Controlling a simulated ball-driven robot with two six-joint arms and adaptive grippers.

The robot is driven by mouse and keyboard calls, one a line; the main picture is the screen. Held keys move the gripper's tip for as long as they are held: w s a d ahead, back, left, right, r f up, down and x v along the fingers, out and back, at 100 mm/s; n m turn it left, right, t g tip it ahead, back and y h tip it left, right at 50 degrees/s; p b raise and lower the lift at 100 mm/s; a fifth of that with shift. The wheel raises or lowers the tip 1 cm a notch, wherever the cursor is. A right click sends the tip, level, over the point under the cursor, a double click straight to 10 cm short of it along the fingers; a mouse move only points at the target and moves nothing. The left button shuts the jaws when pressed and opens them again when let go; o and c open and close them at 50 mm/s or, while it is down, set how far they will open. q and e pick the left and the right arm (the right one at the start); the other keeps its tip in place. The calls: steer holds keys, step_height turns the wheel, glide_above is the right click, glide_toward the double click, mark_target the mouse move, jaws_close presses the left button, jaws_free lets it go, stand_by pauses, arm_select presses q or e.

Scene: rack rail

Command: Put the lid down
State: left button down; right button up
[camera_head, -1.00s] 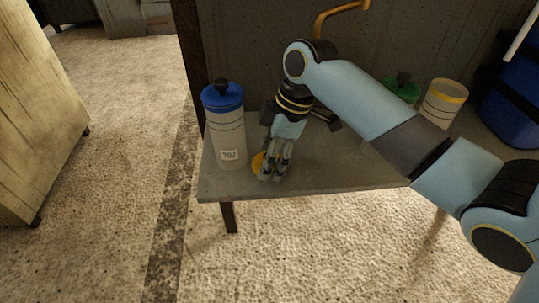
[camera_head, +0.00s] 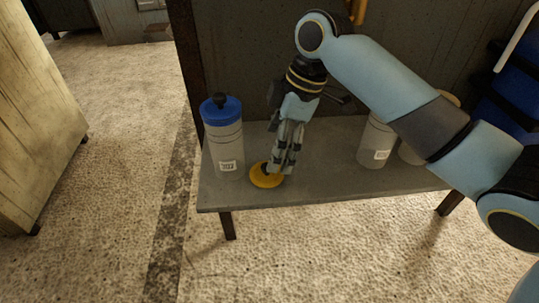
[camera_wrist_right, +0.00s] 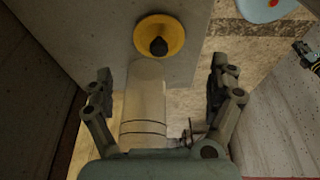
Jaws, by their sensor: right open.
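The yellow lid (camera_head: 266,177) with a black knob lies flat on the front left part of the grey bench, knob up. It also shows in the right wrist view (camera_wrist_right: 176,46), beyond the fingers. My right gripper (camera_head: 281,171) is just right of the knob in the head view, and its fingers hide part of the lid. In the right wrist view its two fingers (camera_wrist_right: 157,92) stand wide apart, and the lid is not gripped.
A clear canister with a blue lid (camera_head: 226,140) stands close left of the yellow lid. Another canister (camera_head: 376,141) stands on the right, partly behind my arm. A translucent cylinder (camera_wrist_right: 143,100) shows between the fingers in the wrist view.

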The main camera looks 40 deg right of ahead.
steer(key=v, duration=0.5)
steer(key=shift+r+p, duration=0.1)
steer(key=shift+p, duration=0.3)
